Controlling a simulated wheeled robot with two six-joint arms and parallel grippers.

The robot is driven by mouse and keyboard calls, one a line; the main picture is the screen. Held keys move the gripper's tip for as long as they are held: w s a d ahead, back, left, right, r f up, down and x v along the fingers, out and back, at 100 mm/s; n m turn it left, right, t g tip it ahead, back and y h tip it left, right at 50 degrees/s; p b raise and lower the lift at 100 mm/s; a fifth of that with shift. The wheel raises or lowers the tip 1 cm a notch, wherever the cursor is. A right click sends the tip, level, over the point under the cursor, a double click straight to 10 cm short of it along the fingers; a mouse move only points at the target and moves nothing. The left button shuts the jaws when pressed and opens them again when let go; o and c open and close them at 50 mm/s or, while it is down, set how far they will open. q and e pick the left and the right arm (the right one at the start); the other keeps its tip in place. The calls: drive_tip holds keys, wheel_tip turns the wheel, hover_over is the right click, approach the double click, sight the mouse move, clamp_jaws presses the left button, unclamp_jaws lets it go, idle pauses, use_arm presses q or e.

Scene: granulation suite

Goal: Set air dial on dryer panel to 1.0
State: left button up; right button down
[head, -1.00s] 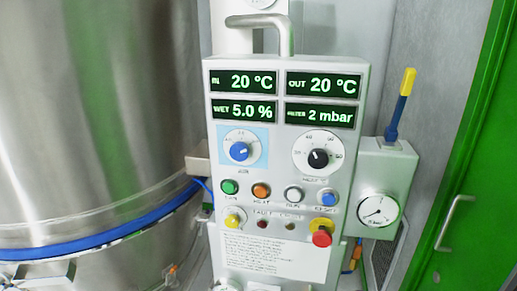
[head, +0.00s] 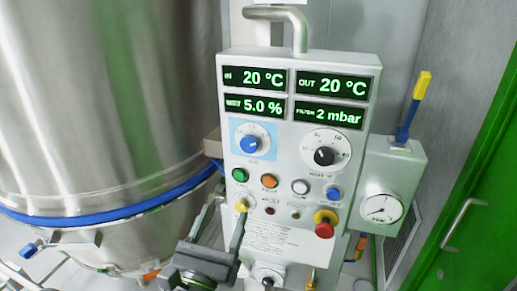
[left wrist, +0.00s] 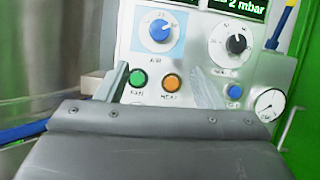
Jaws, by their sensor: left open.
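The dryer panel (head: 292,190) is a light grey upright box with displays, dials and buttons. The air dial (head: 250,144) has a blue knob on a white scale with a light blue backing, at the panel's left. It also shows in the left wrist view (left wrist: 160,31), above the fingertips. My left gripper (head: 219,228) is low in front of the panel's lower left, below the air dial and apart from it. In the left wrist view its two fingers (left wrist: 157,82) stand spread and empty, with the green and orange buttons seen between them. My right gripper does not show.
A black-knobbed dial (head: 324,156) sits right of the air dial. Below are green (head: 240,175), orange (head: 269,181), white and blue buttons, and a red stop button (head: 325,224). A round gauge (head: 383,209) is at the right. A large steel vessel (head: 90,100) stands at the left.

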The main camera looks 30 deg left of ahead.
use_arm(q)
drive_tip(key=b, duration=0.2)
approach(248, 147)
drive_tip(key=p+x, duration=0.3)
drive_tip(key=x, duration=0.6)
drive_tip(key=shift+w, duration=0.1)
drive_tip(key=c, duration=1)
